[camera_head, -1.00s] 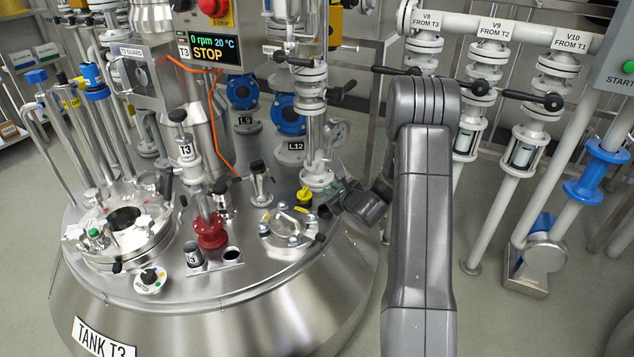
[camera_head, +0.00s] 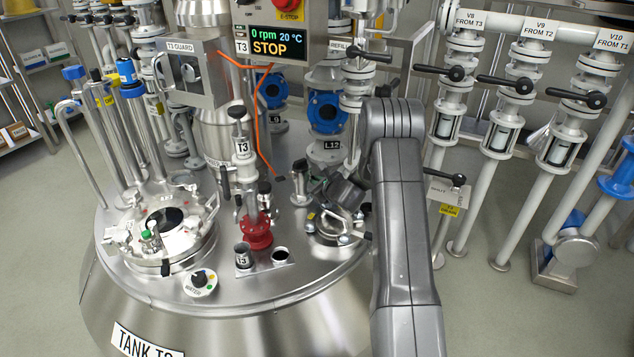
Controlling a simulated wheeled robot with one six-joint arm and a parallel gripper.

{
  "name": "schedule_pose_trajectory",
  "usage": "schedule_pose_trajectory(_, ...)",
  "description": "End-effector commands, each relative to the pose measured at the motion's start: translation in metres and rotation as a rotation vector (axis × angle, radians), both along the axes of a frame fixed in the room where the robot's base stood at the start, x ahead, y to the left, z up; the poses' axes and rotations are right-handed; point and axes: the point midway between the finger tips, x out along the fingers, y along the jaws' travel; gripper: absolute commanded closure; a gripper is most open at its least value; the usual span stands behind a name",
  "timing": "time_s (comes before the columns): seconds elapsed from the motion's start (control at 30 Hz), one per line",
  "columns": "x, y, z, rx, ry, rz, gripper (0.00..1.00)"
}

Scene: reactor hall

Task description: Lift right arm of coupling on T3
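The coupling (camera_head: 243,165) on T3 is an upright metal column with a black top knob and a T3 label, standing above a red flange (camera_head: 257,232) on the tank lid. A dark-tipped left arm (camera_head: 225,182) hangs at its left side. The right arm (camera_head: 265,190) shows as a small dark-ended part close to the column's right side. My gripper (camera_head: 304,186) is to the right of the coupling, pointing left towards it, with a gap between. Its fingers are small and dark against the fittings, so their opening is unclear. Nothing is visibly held.
Beneath my wrist is a round clamped cover (camera_head: 335,232). An orange cable (camera_head: 262,130) hangs behind the coupling. The T3 display (camera_head: 277,43) reads STOP. A manway (camera_head: 160,220) is at left.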

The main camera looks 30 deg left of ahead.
Motion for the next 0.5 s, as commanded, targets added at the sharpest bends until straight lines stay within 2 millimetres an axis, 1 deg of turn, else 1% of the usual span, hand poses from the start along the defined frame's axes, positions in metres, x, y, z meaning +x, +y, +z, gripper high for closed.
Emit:
schedule_pose_trajectory(0.27,0.0001,-0.0002,-0.0006,-0.001,-0.004,0.001,1.0)
schedule_pose_trajectory(0.5,0.0023,-0.0003,-0.0034,-0.015,-0.046,0.001,1.0)
